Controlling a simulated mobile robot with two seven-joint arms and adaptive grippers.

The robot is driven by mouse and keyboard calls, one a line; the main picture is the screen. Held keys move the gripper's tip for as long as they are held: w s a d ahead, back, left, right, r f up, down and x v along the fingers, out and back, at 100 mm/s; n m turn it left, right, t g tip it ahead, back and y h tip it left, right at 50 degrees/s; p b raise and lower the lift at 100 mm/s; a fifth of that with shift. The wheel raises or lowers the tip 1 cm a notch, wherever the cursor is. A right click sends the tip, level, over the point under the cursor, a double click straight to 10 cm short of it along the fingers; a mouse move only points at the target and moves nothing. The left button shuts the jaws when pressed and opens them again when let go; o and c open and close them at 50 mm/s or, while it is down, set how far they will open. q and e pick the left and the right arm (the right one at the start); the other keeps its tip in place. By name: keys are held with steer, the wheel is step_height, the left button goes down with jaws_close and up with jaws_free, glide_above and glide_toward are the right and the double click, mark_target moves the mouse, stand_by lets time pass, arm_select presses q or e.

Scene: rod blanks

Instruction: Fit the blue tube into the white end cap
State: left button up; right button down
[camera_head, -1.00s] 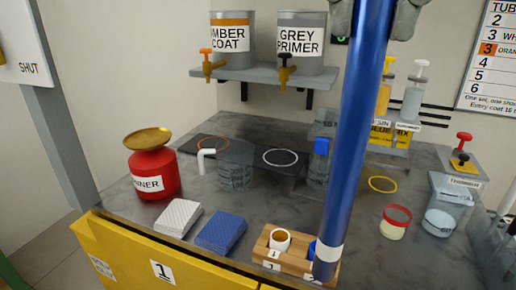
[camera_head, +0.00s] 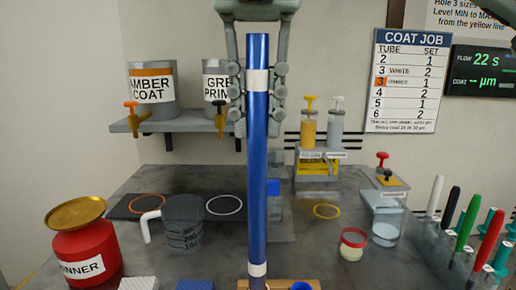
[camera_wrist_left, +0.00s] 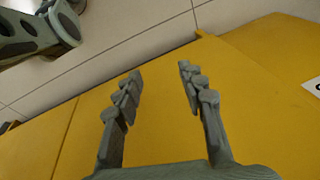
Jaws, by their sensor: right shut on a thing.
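The blue tube (camera_head: 257,170) is long, with a white band near its top and another at its lower end. It hangs almost upright in front of the bench. My right gripper (camera_head: 257,120) is shut on its upper part, one finger on each side. The tube's lower end is at the bottom edge of the head view, in front of a wooden block (camera_head: 312,284) that is mostly cut off. A blue piece (camera_head: 301,286) shows at the block. I cannot make out a white end cap now. My left gripper (camera_wrist_left: 160,75) is open and empty beside a yellow cabinet front (camera_wrist_left: 155,120).
A red-rimmed jar (camera_head: 352,245) and several pens (camera_head: 462,225) are at right. A shelf (camera_head: 185,122) holds coat cans.

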mark_target(260, 148)
steer(key=shift+w+d+f, duration=0.15)
steer(key=shift+w+f, duration=0.25)
steer(key=shift+w, duration=0.35)
step_height(260, 148, down, 3)
steer(key=shift+f, duration=0.55)
arm_select(q)
steer(key=shift+s+d+f, duration=0.15)
steer(key=shift+s, duration=0.25)
steer(key=shift+s+d+f, duration=0.1)
steer(key=shift+s+f, duration=0.05)
steer(key=shift+s, duration=0.2)
steer(key=shift+w+a, duration=0.1)
steer(key=shift+w, duration=0.05)
arm_select(e)
steer(key=shift+f, duration=0.2)
steer(key=c, duration=1.4)
jaws_free()
steer(key=shift+o, duration=0.2)
arm_select(q)
steer(key=shift+w+r, duration=0.25)
steer(key=shift+w, duration=0.3)
